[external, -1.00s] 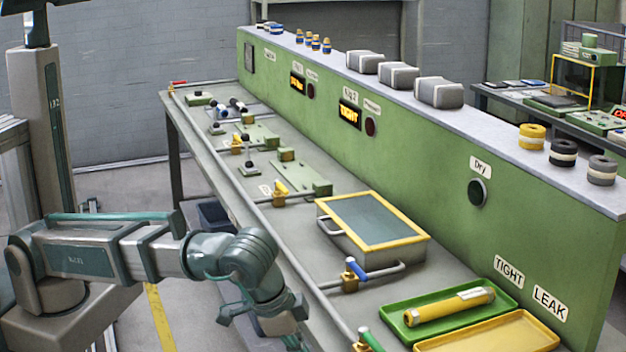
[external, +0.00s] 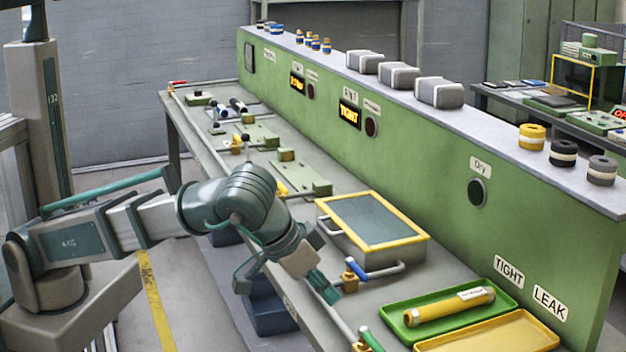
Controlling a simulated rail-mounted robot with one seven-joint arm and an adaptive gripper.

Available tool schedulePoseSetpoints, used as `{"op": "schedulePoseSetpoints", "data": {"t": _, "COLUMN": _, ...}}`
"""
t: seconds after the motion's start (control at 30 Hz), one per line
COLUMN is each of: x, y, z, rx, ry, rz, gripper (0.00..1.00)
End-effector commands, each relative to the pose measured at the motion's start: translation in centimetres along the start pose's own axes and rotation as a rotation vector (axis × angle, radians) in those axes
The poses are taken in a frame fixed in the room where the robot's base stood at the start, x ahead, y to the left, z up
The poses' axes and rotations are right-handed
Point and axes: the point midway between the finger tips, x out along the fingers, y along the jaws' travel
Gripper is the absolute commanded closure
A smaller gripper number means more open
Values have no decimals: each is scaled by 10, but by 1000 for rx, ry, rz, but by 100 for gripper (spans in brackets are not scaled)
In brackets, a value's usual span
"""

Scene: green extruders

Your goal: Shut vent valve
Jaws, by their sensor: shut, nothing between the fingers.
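Several small valves with coloured levers sit along the grey pipe at the bench's front edge. A blue-lever valve (external: 357,272) is right of my gripper, on a branch pipe below the yellow-framed box. A green-lever valve (external: 370,341) is at the bottom edge, partly cut off. A yellow-lever valve (external: 282,187) is partly hidden behind my arm, and a red-lever valve (external: 177,83) is at the far end. I cannot tell which is the vent valve. My gripper (external: 331,294) is shut and empty, pointing down-right over the front pipe, just left of the blue-lever valve.
A yellow-framed box (external: 410,244) stands behind the blue-lever valve. A green tray (external: 391,316) holds a yellow cylinder (external: 450,305); a yellow tray (external: 530,347) lies in front.

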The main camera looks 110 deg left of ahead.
Motion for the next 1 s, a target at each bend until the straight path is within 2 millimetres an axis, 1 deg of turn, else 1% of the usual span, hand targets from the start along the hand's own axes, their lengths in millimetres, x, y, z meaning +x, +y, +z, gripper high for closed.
{"op": "schedulePoseSetpoints", "data": {"t": 0.13, "x": 8, "y": 0, "z": 0, "rx": 1, "ry": -1, "rz": -1, "gripper": 100}}
{"op": "schedulePoseSetpoints", "data": {"t": 0.23, "x": 19, "y": -1, "z": 0, "rx": 1, "ry": -2, "rz": -2, "gripper": 100}}
{"op": "schedulePoseSetpoints", "data": {"t": 0.37, "x": 39, "y": 0, "z": 0, "rx": 2, "ry": -2, "rz": -2, "gripper": 100}}
{"op": "schedulePoseSetpoints", "data": {"t": 0.7, "x": 98, "y": 0, "z": -1, "rx": 2, "ry": -3, "rz": -3, "gripper": 100}}
{"op": "schedulePoseSetpoints", "data": {"t": 0.9, "x": 123, "y": 0, "z": -1, "rx": 2, "ry": -2, "rz": -1, "gripper": 100}}
{"op": "schedulePoseSetpoints", "data": {"t": 1.0, "x": 131, "y": 0, "z": 0, "rx": 2, "ry": -1, "rz": -1, "gripper": 100}}
